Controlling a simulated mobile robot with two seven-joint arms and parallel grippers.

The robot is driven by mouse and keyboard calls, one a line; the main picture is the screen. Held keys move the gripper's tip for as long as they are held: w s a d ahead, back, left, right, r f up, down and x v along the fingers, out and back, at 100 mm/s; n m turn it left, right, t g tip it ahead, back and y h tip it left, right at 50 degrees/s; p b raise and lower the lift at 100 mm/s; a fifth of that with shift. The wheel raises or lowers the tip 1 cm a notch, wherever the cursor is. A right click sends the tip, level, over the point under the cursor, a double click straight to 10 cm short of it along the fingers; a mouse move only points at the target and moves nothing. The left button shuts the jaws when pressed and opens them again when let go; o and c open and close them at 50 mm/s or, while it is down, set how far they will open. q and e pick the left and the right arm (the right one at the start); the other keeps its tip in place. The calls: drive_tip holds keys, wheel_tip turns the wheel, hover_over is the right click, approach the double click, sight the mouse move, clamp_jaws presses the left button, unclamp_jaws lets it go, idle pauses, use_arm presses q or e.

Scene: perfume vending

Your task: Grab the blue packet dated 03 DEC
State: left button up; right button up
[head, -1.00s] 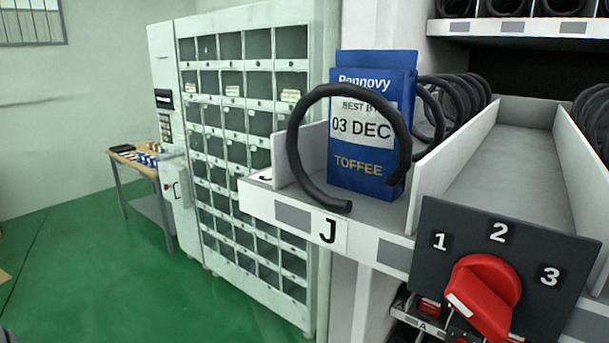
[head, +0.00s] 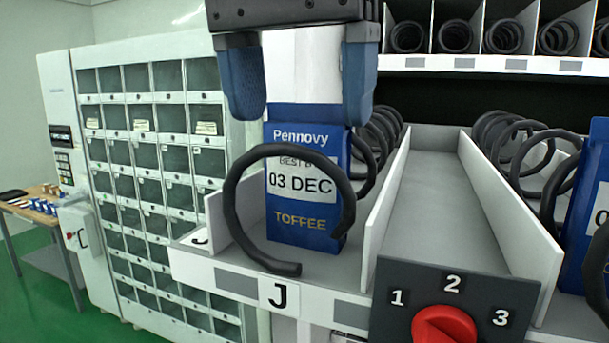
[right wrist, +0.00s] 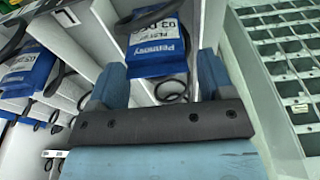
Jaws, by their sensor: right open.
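The blue packet (head: 303,182) reads "Pennovy", "03 DEC" and "TOFFEE". It stands upright in lane J of the shelf, behind the front loop of a black coil (head: 232,225). My right gripper (head: 303,95) hangs above it from the top of the head view, its blue fingers open and apart, near the packet's top edge. The fingers look empty. In the right wrist view the packet (right wrist: 157,52) shows beyond the open fingers (right wrist: 160,80). My left gripper is not in view.
A red knob (head: 443,326) on a dark panel numbered 1, 2, 3 sits in front of the empty neighbouring lane (head: 430,200). Another blue packet (head: 585,200) stands at the right edge. White lane walls flank the packet. A locker cabinet (head: 150,180) stands at the left.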

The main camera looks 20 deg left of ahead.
sight(307, 122)
drive_tip(key=f, duration=0.1)
drive_tip(key=f+p, duration=0.1)
drive_tip(key=f, duration=0.2)
drive_tip(key=shift+w+d+f+p, duration=0.15)
drive_tip(key=shift+w+d+p, duration=0.1)
drive_tip(key=shift+w+p, duration=0.1)
drive_tip(key=shift+a+f, duration=0.1)
drive_tip(key=shift+f, duration=0.3)
drive_tip(key=shift+w, duration=0.1)
drive_tip(key=c, duration=0.7)
